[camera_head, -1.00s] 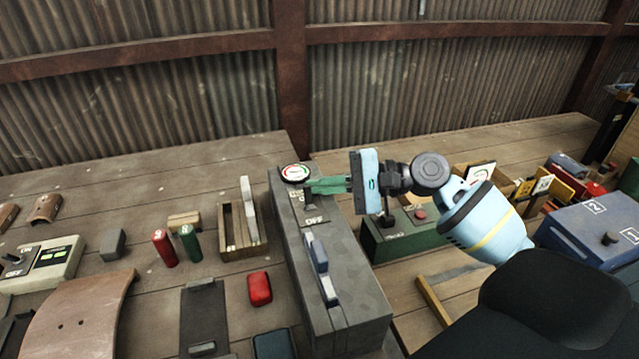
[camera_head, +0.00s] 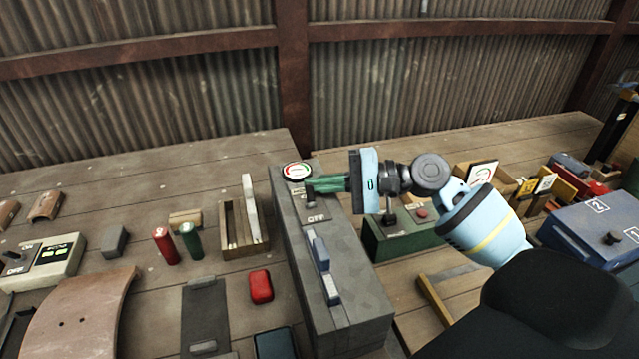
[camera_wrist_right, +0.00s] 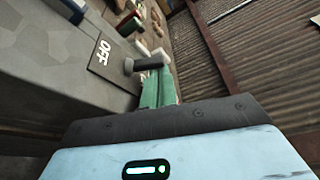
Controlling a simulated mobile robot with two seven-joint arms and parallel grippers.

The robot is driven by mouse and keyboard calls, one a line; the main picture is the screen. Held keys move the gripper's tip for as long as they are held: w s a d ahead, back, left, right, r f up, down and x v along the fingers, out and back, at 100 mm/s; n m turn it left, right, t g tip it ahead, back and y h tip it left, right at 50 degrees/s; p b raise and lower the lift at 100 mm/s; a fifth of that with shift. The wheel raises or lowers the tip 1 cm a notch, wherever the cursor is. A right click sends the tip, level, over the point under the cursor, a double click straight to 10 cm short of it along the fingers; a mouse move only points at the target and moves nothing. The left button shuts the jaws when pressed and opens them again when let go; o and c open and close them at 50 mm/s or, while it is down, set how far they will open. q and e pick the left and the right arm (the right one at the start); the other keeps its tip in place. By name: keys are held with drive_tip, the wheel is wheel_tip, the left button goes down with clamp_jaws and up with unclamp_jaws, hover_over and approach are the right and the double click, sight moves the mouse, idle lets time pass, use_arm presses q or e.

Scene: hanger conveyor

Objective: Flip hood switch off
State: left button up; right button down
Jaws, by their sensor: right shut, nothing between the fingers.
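The hood switch is a short dark lever with a pale tip (camera_wrist_right: 148,64) on a long grey box (camera_head: 350,283). An OFF label (camera_head: 316,218) lies beside it, and the label also shows in the right wrist view (camera_wrist_right: 103,54). My right gripper (camera_head: 312,187) has green fingers, shut and empty, at the far end of the box, right at the lever. In the right wrist view its fingers (camera_wrist_right: 158,88) are beside the lever's tip; I cannot tell whether they touch. The fingers partly hide the lever in the head view. My left gripper is not in view.
A round gauge (camera_head: 297,170) sits at the box's far end. Blue-grey levers (camera_head: 324,262) stand on the box's nearer part. A wooden crate (camera_head: 229,228) stands to its left, and a green box (camera_head: 400,236) to its right. A corrugated wall closes the back.

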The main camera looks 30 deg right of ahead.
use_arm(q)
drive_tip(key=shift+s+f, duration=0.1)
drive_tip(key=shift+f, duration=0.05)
use_arm(e)
drive_tip(key=shift+s+a+n+t+b, duration=0.1)
drive_tip(key=shift+s+n+t+b, duration=0.1)
drive_tip(key=shift+n+b, duration=0.25)
drive_tip(key=shift+s+n+t+b, duration=0.1)
drive_tip(key=shift+n+t+b, duration=0.1)
drive_tip(key=shift+n, duration=0.35)
drive_tip(key=n+b, duration=0.1)
drive_tip(key=s+n+y+b, duration=0.1)
drive_tip(key=n+b, duration=0.1)
drive_tip(key=shift+a+t, duration=0.1)
drive_tip(key=shift+t, duration=0.2)
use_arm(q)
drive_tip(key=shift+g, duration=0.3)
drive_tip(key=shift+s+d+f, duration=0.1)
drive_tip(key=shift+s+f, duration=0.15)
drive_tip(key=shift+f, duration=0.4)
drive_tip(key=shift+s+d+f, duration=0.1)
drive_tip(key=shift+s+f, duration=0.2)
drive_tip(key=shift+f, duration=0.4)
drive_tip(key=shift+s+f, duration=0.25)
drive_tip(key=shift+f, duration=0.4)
use_arm(e)
drive_tip(key=shift+r, duration=0.4)
